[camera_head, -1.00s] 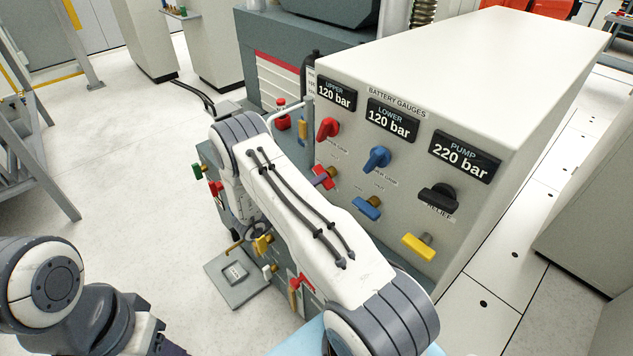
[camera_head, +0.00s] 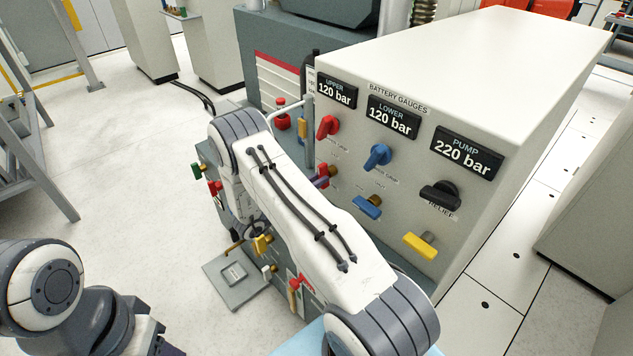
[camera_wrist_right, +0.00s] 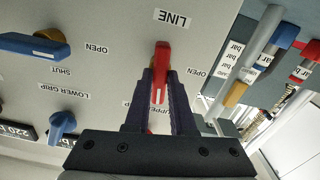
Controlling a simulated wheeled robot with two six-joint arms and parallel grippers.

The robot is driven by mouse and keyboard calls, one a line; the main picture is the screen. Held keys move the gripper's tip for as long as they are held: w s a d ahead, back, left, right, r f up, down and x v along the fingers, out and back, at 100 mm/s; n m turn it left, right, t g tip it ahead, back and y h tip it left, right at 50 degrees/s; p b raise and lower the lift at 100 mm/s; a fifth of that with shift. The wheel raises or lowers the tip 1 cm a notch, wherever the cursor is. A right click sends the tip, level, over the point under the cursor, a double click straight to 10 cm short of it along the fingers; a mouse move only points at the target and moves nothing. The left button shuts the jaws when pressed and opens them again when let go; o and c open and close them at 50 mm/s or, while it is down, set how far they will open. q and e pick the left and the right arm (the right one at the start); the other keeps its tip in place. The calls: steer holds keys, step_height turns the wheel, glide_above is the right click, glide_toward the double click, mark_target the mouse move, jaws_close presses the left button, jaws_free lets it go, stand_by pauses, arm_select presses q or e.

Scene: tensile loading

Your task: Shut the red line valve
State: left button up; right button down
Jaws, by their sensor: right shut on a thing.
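The red line valve handle (camera_wrist_right: 161,58) shows in the right wrist view below the LINE label (camera_wrist_right: 174,17). An OPEN label lies to its right in that view. My right gripper (camera_wrist_right: 160,92) has its two dark purple fingers closed on both sides of the handle. In the head view, the right gripper (camera_head: 321,178) is at the panel's left side, below the red upper-grip knob (camera_head: 328,126).
To the right of the line valve are a blue lever (camera_head: 366,207), a blue knob (camera_head: 378,157), a black relief knob (camera_head: 440,195) and a yellow lever (camera_head: 421,245). A bent grey rail (camera_head: 309,130) stands close to my right wrist. Open floor (camera_head: 110,150) lies at left.

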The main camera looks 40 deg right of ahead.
steer(key=shift+f+m, duration=0.1)
steer(key=shift+m, duration=0.6)
steer(key=c, duration=0.8)
jaws_free()
steer(key=shift+o, duration=0.2)
steer(key=a, duration=1)
steer(key=shift+s+a, duration=0.3)
steer(key=shift+s, duration=0.15)
steer(key=shift+w, duration=0.1)
